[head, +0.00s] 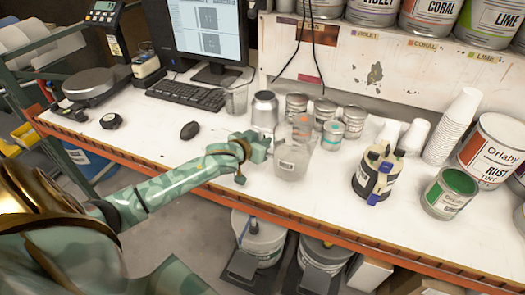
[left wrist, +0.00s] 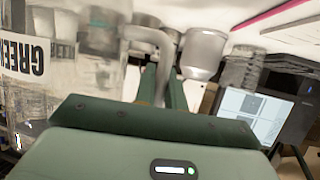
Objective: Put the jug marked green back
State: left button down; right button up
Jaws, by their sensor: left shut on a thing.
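The clear jug (head: 291,160) stands upright near the front edge of the white bench, at the middle of the head view. Its label is too small to read there, but the left wrist view shows the jug (left wrist: 58,85) at the left with "GREEN" on it. My left gripper (head: 264,146) is at the jug's left side, shut on its handle (left wrist: 150,38). I cannot tell whether the jug's base touches the bench. My right gripper is not in view.
A silver bottle (head: 264,110) and several small cans (head: 297,105) stand close behind the jug. To the right are a black-and-cream container (head: 376,172), a green-topped can (head: 449,192) and stacked cups (head: 453,125). Large paint tins (head: 430,18) line the shelf above.

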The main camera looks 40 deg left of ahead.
pick_arm(q)
notch_tip(320, 180, down, 4)
jog(key=shift+a+r+b, duration=0.15)
jog(key=shift+r+b, duration=0.05)
jog(key=shift+b, duration=0.4)
jog(key=shift+r, duration=0.15)
jog(key=c, duration=1.9)
grip_release()
jog(key=shift+f, duration=0.2)
jog(key=o, duration=0.4)
